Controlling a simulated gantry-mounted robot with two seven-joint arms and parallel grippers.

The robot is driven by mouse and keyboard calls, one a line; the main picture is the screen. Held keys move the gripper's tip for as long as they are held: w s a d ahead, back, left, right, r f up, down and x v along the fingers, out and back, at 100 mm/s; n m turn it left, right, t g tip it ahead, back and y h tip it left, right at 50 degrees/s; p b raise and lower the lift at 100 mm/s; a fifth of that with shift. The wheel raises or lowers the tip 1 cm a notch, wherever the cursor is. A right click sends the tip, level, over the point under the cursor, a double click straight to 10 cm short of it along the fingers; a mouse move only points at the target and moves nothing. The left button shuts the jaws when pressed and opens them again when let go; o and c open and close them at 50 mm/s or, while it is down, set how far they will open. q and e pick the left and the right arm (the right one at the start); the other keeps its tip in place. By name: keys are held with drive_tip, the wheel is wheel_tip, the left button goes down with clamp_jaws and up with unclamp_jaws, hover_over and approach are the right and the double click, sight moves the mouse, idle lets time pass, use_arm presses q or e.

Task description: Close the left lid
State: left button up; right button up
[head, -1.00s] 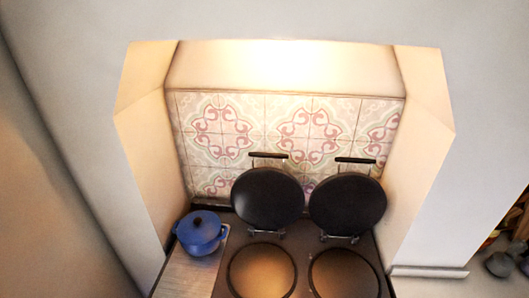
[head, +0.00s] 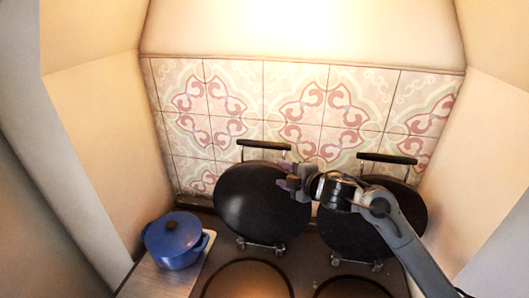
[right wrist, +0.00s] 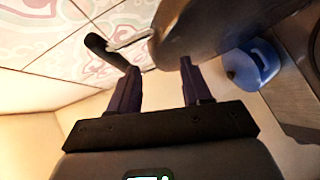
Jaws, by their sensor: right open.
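The left lid (head: 258,205) is a round black disc standing raised on its hinge behind the left hotplate (head: 247,281). Its dark bar handle (head: 263,144) is at the top, near the tiles. My right gripper (head: 287,176) is open and empty, overlapping the lid's upper right edge in the head view; I cannot tell whether it touches. In the right wrist view, the open fingers (right wrist: 160,88) point towards the lid (right wrist: 225,25) and its handle (right wrist: 110,52). My left gripper is not in view.
The right lid (head: 408,205) also stands raised, partly hidden by my right arm, behind the right hotplate (head: 350,289). A blue pot (head: 174,242) sits left of the hotplates. The tiled wall (head: 300,105) and alcove sides enclose the stove.

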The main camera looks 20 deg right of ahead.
drive_tip(key=t, duration=0.1)
approach(268, 146)
drive_tip(key=w, duration=0.1)
drive_tip(key=x, duration=0.8)
drive_tip(key=shift+w+a+f, duration=0.15)
drive_tip(key=shift+w+a, duration=0.1)
drive_tip(key=shift+w, duration=0.1)
drive_tip(key=shift+p+x, duration=0.3)
drive_tip(key=shift+x, duration=0.5)
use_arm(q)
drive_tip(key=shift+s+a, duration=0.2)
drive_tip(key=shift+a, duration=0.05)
use_arm(e)
drive_tip(key=shift+w, duration=0.1)
clamp_jaws()
